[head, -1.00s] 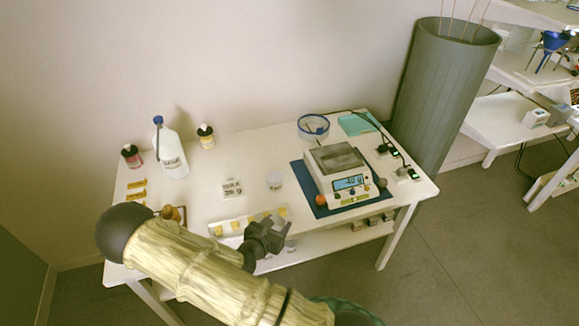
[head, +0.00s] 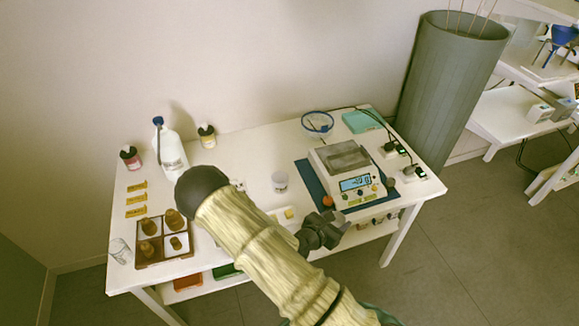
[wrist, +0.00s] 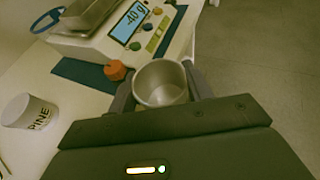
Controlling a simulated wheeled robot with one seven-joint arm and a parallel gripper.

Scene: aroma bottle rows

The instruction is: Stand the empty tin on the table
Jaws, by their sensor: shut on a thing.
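The empty tin is a small grey metal cup (wrist: 161,84), upright with its open mouth towards the camera in the wrist view. My gripper (head: 333,226) is shut on it, with one finger on each side of its wall. The inside of the tin looks empty. In the head view my gripper is over the table's front edge, just in front of the scale, and hides most of the tin. The white table (head: 240,159) lies under and behind it. I cannot tell how far the tin's base is above any surface.
The scale (head: 346,175) stands on a blue mat behind my gripper, with an orange cap (wrist: 115,70) at its corner. A white PINE jar (wrist: 30,112) is to the left. A bottle tray (head: 163,240) and a clear glass (head: 119,251) are at the table's left.

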